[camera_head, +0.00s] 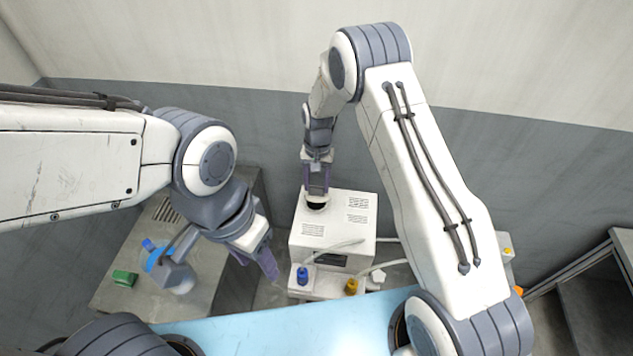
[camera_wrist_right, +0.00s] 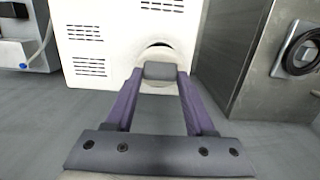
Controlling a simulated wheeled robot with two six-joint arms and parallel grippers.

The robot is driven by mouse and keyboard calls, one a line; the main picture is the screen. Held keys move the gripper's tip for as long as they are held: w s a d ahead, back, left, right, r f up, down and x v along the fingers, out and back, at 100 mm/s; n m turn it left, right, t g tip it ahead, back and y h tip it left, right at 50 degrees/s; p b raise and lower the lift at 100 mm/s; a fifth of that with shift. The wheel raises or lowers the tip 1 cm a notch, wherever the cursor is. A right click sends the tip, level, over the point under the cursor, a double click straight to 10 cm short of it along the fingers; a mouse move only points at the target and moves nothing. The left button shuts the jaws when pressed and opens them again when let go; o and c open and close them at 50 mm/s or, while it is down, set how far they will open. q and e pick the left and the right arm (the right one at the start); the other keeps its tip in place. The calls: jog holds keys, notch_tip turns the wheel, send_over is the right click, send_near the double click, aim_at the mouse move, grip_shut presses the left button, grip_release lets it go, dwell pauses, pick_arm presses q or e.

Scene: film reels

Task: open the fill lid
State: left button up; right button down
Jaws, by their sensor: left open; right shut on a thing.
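The white machine (camera_head: 333,225) with vent slots stands against the back wall, and its vented face also shows in the right wrist view (camera_wrist_right: 110,25). My right gripper (camera_head: 316,192) is at its top, by the round fill lid. In the right wrist view, my right gripper (camera_wrist_right: 161,84) is shut on the dark grey lid handle (camera_wrist_right: 160,70). A dark gap shows beside the round white lid (camera_wrist_right: 157,52); I cannot tell how far the lid is raised. My left gripper (camera_head: 256,262) is open and empty, right of a pale jug, away from the machine.
A grey bench (camera_head: 115,290) at left holds a pale jug with a blue top (camera_head: 180,277) and a green block (camera_head: 125,278). Blue (camera_head: 303,275) and yellow (camera_head: 351,287) items are at the machine's front. A light blue surface (camera_head: 270,335) lies nearest.

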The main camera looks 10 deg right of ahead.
jog(key=shift+w+d+r+g+b, duration=0.2)
jog(key=shift+w+r+g+b, duration=0.1)
jog(key=shift+w+g, duration=0.3)
jog(key=shift+c, duration=1.2)
grip_release()
jog(key=shift+w+r+b, duration=0.15)
jog(key=shift+r+b, duration=0.25)
jog(key=shift+r, duration=0.1)
notch_tip(320, 180, up, 9)
jog(key=w+b, duration=0.1)
jog(key=b, duration=0.2)
jog(key=shift+w+d, duration=0.35)
jog(key=shift+w, duration=0.05)
jog(key=shift+r, duration=0.1)
